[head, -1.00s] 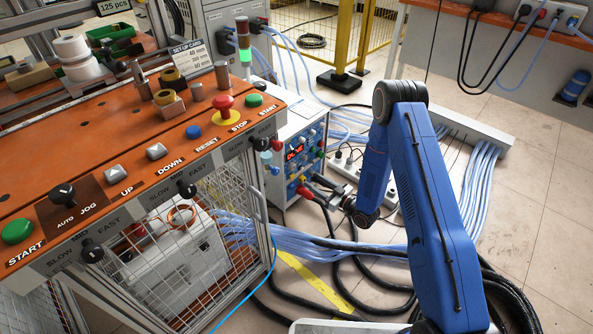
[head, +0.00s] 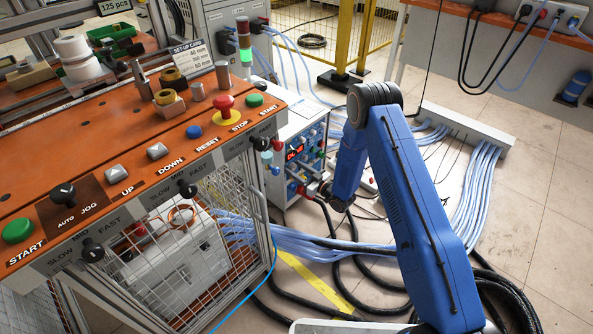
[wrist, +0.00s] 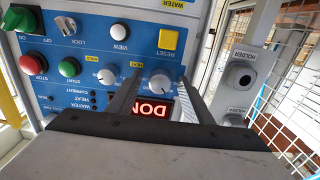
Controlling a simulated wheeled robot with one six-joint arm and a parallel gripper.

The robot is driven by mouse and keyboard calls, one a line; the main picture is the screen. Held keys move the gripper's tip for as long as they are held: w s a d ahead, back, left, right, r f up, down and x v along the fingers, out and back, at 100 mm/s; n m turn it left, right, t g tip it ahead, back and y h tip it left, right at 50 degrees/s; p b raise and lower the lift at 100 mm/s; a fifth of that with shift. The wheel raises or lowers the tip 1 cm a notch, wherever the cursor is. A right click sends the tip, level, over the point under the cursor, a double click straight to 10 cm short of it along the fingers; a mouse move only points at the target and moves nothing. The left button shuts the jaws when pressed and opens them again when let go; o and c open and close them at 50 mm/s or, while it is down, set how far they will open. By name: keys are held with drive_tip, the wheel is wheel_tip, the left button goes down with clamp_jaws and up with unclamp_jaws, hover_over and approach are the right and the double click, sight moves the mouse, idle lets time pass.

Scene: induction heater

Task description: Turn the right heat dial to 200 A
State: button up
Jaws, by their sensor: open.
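The heater unit (head: 292,165) stands on the floor beyond the orange-topped bench, its blue front panel facing my arm. In the wrist view the panel (wrist: 60,60) fills the left and middle, with its lettering turned over. Two white round dials show there: one at the left (wrist: 106,76) and one at the right (wrist: 158,84). My gripper (wrist: 159,80) is open, one finger on each side of the picture-right dial; I cannot tell whether they touch it. A red-lit display (wrist: 152,107) shows between the fingers, partly hidden by my gripper. The dial settings are too small to read.
Near the dials are a green button (wrist: 69,67), a red button (wrist: 33,64), a yellow reset button (wrist: 169,41) and a lock switch (wrist: 64,25). A grey holder (wrist: 240,75) stands beside the panel. Black hoses (head: 350,270) and blue cables cross the floor.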

drive_tip(key=c, duration=1.1)
drive_tip(key=shift+o, duration=0.2)
drive_tip(key=shift+n, duration=0.3)
drive_tip(key=n, duration=0.3)
drive_tip(key=shift+n, duration=2.1)
drive_tip(key=o, duration=1.1)
drive_tip(key=shift+c, duration=0.2)
